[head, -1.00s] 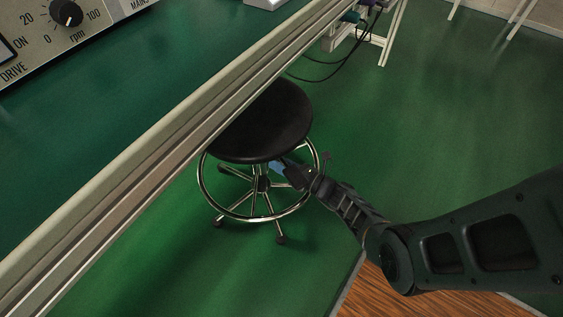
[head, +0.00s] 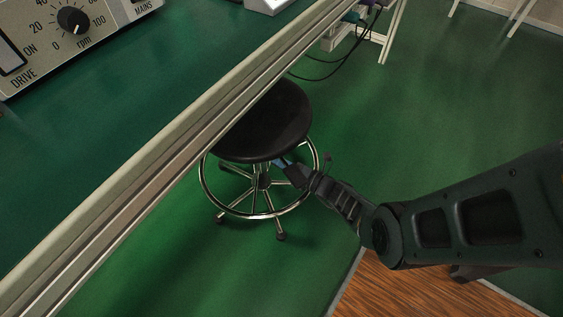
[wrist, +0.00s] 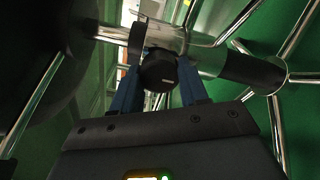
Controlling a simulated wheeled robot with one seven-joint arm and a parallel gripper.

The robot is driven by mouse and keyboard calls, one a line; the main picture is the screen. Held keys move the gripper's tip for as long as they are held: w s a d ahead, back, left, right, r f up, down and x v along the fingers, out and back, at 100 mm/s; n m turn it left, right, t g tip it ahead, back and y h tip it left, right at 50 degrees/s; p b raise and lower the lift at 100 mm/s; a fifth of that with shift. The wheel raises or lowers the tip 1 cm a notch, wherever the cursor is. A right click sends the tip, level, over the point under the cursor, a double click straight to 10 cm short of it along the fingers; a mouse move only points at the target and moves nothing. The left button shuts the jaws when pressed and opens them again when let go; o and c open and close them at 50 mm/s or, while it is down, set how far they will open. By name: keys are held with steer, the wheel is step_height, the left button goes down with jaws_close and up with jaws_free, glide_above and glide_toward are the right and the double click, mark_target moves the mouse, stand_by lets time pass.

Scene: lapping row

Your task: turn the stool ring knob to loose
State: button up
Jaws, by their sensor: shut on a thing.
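The stool (head: 268,122) has a round black seat, a chrome foot ring (head: 232,212) and several legs, and stands on the green floor partly behind the bench edge. In the wrist view the black ring knob (wrist: 159,72) sits beside the chrome column (wrist: 205,55). My gripper (wrist: 160,88) reaches in under the seat with its blue fingers on either side of the knob, shut on it. In the head view my gripper (head: 280,162) shows at the column below the seat, and the knob is hidden there. I cannot tell the knob's turned position.
The bench's pale rail (head: 150,175) runs diagonally close to the stool's left. A drive unit (head: 70,35) with an rpm dial stands on the bench. Black cables (head: 325,78) hang behind the stool. Green floor to the right is open.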

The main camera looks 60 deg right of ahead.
steer(key=o, duration=1.1)
steer(key=shift+c, duration=0.2)
steer(key=s+p, duration=0.1)
steer(key=s, duration=0.6)
steer(key=shift+s+d, duration=0.15)
steer(key=shift+s, duration=0.25)
